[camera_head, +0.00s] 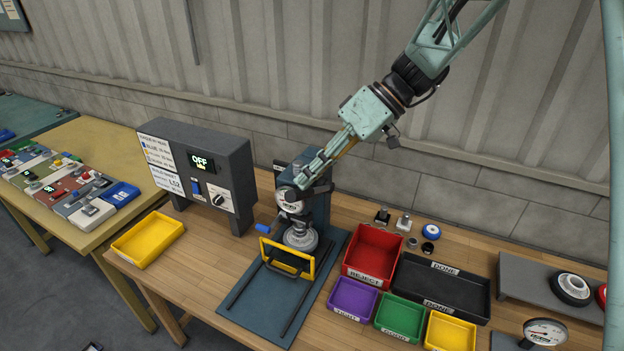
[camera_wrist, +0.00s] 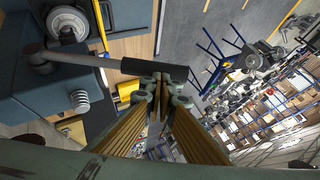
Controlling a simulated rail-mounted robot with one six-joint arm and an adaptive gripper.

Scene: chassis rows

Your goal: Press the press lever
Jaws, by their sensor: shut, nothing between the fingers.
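The press (camera_head: 318,212) is a blue-grey column with a round gauge on its face and a round metal ram plate (camera_head: 300,236) low at its front. The press lever shows in the wrist view as a grey rod ending in a black grip (camera_wrist: 140,67). My gripper (camera_head: 304,182) is shut and empty at the top of the press. In the wrist view its fingertips (camera_wrist: 162,88) are right at the black grip; I cannot tell whether they touch it.
A yellow frame (camera_head: 305,272) stands before the ram on the blue base plate. The grey control box (camera_head: 243,165) reading OFF is at left. Red (camera_head: 360,278), purple (camera_head: 352,308), green (camera_head: 420,309) and black trays (camera_head: 478,298) are at right. A yellow tray (camera_head: 127,258) is at far left.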

